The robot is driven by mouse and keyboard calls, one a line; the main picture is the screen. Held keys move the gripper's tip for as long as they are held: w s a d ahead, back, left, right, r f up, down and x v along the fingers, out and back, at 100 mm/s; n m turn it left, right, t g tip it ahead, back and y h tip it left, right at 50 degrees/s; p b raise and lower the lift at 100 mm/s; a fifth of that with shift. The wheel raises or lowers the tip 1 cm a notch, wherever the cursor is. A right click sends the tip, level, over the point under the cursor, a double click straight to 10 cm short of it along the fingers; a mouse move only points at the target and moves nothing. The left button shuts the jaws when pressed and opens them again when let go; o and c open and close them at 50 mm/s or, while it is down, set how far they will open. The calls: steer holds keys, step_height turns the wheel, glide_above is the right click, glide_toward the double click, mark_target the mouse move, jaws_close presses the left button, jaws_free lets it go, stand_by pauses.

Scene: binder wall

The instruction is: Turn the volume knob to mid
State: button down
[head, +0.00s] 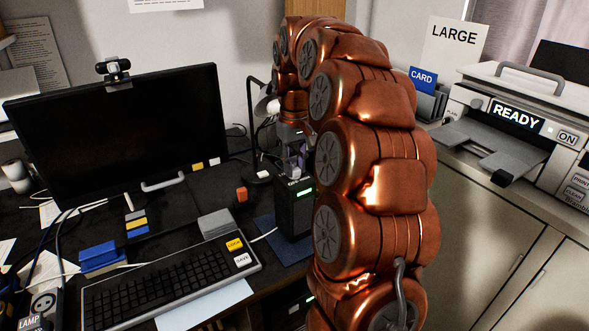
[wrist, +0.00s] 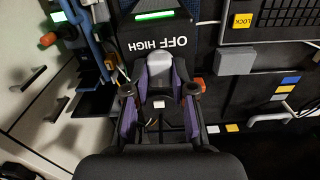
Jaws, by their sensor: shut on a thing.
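The volume knob (wrist: 158,62) is a light grey rounded cap on top of a black box (wrist: 135,32). The box carries the words OFF and HIGH, upside down in the wrist view, and a lit green strip. My gripper (wrist: 160,76) points at the box, its purple-sided fingers shut on the knob from both sides. The knob's pointer is not visible, so its setting cannot be read. In the head view the black box (head: 294,212) stands on the desk, and my gripper (head: 293,160) is over its top, partly hidden by my arm.
A keyboard (head: 165,288) and monitor (head: 115,125) are left of the box. A small orange block (head: 242,194) and a grey block (head: 215,223) lie nearby. A lamp (head: 265,105) stands behind. A printer (head: 520,120) sits on the right cabinet.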

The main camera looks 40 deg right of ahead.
mark_target(294, 167)
steer(key=m+b, duration=0.1)
steer(key=m, duration=0.2)
steer(key=shift+f+m, duration=0.1)
steer(key=shift+m, duration=0.3)
steer(key=shift+m+b, duration=0.5)
steer(key=shift+m, duration=1.4)
steer(key=c, duration=1)
jaws_free()
steer(key=shift+o, duration=0.2)
steer(key=shift+r, duration=3.85)
